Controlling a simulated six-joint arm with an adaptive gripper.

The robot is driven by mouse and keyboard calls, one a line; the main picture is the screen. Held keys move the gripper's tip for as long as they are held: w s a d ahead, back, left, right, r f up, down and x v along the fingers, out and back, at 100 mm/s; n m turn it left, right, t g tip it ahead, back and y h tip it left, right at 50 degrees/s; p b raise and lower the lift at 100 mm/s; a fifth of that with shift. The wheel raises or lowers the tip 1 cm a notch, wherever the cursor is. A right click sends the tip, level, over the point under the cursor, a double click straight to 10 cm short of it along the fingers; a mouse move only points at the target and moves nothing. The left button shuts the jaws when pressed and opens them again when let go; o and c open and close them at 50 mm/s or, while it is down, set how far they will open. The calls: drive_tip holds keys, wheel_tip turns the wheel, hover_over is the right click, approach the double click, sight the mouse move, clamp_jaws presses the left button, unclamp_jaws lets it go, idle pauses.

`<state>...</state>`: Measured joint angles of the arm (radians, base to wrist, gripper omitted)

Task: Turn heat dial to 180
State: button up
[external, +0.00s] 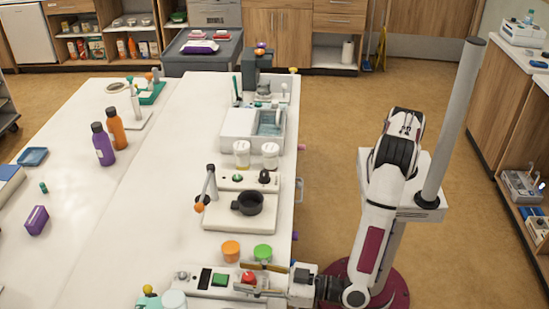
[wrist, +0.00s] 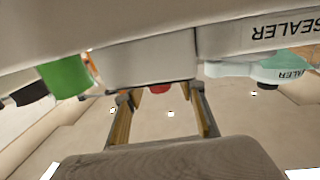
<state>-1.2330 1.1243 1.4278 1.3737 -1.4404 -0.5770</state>
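A white device with a red round knob (external: 249,277), a green square button (external: 220,280) and a dark panel (external: 205,278) stands at the near end of the bench. The word SEALER shows upside down on a pale part (wrist: 285,32) in the wrist view. No dial numbers can be read. My gripper (external: 240,276) reaches in from the right at the red knob, with its fingers apart. In the wrist view my gripper (wrist: 163,93) is open, and the red knob (wrist: 160,88) shows partly between the fingertips. Whether they touch it cannot be told.
Orange (external: 231,250) and green (external: 263,252) lidded jars stand just behind my gripper. A hot plate unit (external: 225,217) with a black pot (external: 249,203) and knobs stands beyond.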

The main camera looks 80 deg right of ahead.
clamp_jaws()
drive_tip(key=shift+w+a+r+m+g+h, duration=0.15)
drive_tip(key=shift+m+g+h, duration=0.25)
drive_tip(key=shift+m+h, duration=0.8)
drive_tip(key=shift+r+m+g+h, duration=0.1)
drive_tip(key=shift+m+g+h, duration=0.45)
drive_tip(key=shift+h, duration=1.05)
drive_tip(key=shift+m+h, duration=0.55)
drive_tip(key=shift+h, duration=0.15)
drive_tip(key=shift+c, duration=1)
unclamp_jaws()
drive_tip(key=shift+o, duration=1)
drive_tip(key=shift+f, duration=0.15)
